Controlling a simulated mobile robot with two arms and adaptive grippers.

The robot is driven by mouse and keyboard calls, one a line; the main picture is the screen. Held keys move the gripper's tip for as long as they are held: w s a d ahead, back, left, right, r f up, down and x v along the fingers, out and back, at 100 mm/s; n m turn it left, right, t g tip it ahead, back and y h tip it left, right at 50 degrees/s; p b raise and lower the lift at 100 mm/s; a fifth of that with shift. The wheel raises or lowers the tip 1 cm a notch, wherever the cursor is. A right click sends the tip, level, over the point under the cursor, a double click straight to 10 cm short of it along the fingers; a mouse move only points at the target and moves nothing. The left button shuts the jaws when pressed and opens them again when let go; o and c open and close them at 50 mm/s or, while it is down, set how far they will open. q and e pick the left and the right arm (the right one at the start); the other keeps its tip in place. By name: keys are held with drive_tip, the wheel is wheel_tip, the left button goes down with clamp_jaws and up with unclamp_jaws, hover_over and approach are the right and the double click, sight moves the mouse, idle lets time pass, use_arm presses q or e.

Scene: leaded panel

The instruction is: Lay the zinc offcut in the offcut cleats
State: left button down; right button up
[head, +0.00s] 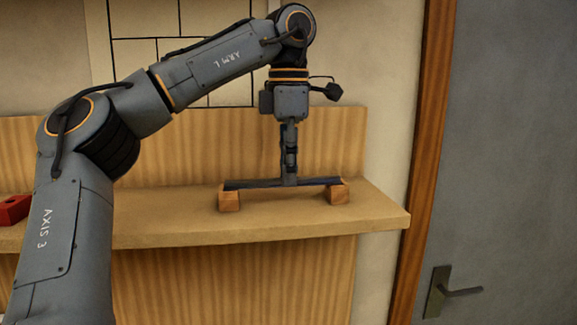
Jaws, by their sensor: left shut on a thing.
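The zinc offcut (253,184) is a dark grey bar with a short upright stub near its middle. It lies level across the two wooden offcut cleats, the left block (230,201) and the right block (338,192), on the wooden shelf. My left gripper (290,172) points straight down and is shut on the offcut at its middle. The fingertips are small here and their exact grip is hard to see. My right gripper is not in view.
The shelf (165,226) has a wooden back panel (330,135) close behind the gripper. A red object (14,209) sits at the shelf's left end. The shelf ends at the right before a door (510,150). Shelf space left of the cleats is clear.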

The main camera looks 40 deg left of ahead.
use_arm(q)
drive_tip(key=shift+f+b, duration=0.3)
drive_tip(key=shift+f, duration=0.2)
drive_tip(key=c, duration=1.3)
unclamp_jaws()
drive_tip(key=shift+r, duration=0.1)
